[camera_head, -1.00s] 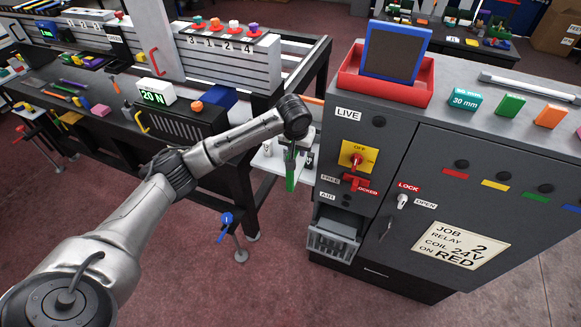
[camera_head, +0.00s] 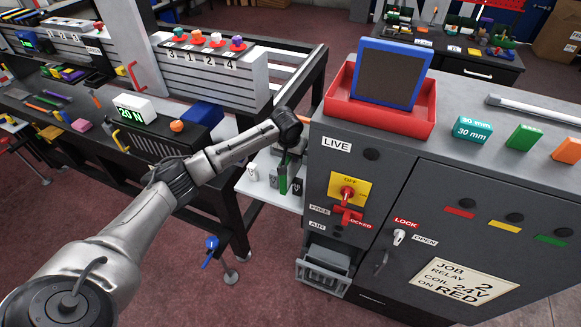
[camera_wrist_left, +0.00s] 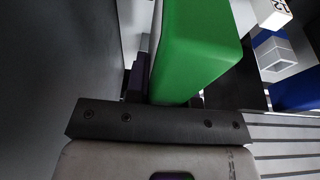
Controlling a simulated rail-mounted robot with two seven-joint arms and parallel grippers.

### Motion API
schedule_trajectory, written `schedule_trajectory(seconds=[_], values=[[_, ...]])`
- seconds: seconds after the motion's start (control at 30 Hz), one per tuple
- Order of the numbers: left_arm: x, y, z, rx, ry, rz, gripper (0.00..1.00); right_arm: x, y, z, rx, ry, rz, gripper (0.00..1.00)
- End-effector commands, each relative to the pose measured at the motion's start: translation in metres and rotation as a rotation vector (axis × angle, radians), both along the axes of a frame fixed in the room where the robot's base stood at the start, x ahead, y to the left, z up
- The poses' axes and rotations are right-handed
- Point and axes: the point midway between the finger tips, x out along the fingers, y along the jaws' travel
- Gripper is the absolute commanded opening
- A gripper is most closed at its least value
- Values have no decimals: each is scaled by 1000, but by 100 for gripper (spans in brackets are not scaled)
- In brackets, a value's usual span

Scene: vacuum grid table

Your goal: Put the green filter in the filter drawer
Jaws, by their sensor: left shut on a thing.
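The green filter (camera_head: 283,182) is a narrow upright block beside the left side of the grey cabinet. My left gripper (camera_head: 286,165) is shut on it from above. The filter also fills the upper middle of the left wrist view (camera_wrist_left: 195,50), above the dark bar of my gripper (camera_wrist_left: 165,98). A grey slotted drawer (camera_head: 325,272), which looks like the filter drawer, juts out low on the cabinet front, below and right of the filter. Its inside is hard to make out. My right gripper is not in view.
A white side shelf (camera_head: 252,189) with small items is by the filter. The cabinet (camera_head: 330,185) carries a yellow-and-red switch (camera_head: 348,194) and a red lever (camera_head: 350,217) above the drawer. The workbench (camera_head: 95,140) stands left. Open floor lies before the drawer.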

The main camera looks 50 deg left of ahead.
Motion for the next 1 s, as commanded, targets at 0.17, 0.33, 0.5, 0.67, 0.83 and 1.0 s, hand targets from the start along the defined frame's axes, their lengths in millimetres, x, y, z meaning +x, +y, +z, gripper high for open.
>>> schedule_trajectory(seconds=[0.17,0.33,0.5,0.67,0.83,1.0], values=[[0,0,-19,0,1,0,0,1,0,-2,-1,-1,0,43],[0,0,-42,0,1,0,0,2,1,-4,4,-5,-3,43],[0,0,-51,0,-1,1,0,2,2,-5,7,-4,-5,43],[0,0,-51,0,-1,1,0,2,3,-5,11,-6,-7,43],[0,0,-52,0,0,1,0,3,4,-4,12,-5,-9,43],[0,0,-54,0,-1,0,30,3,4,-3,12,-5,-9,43]])
